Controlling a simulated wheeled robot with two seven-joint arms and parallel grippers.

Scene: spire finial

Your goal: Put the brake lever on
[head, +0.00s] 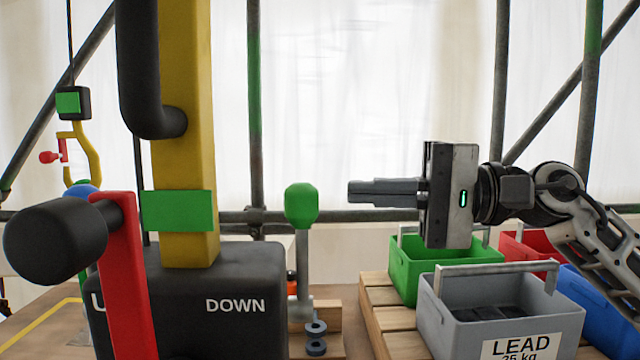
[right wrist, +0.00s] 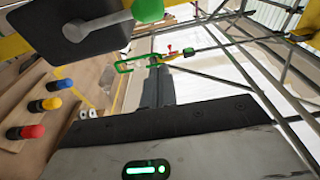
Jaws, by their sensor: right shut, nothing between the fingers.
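A lever with a green knob (head: 301,204) and a grey rod (head: 302,265) stands upright beside the black winch box (head: 250,285) marked DOWN; I take it for the brake lever. In the right wrist view the green knob (right wrist: 148,9) and its grey arm (right wrist: 100,22) show at the top, against the dark box. My right gripper (head: 352,192) is shut and empty, just right of the knob and apart from it, pointing left. Its shut fingers (right wrist: 157,85) also show in the right wrist view. My left gripper is not in view.
A red crank arm (head: 128,280) with a black handle (head: 55,240) and a yellow post (head: 185,90) stand at left. Green (head: 440,265), grey (head: 500,320), red and blue crates stand at right. A hook (head: 85,150) hangs at far left.

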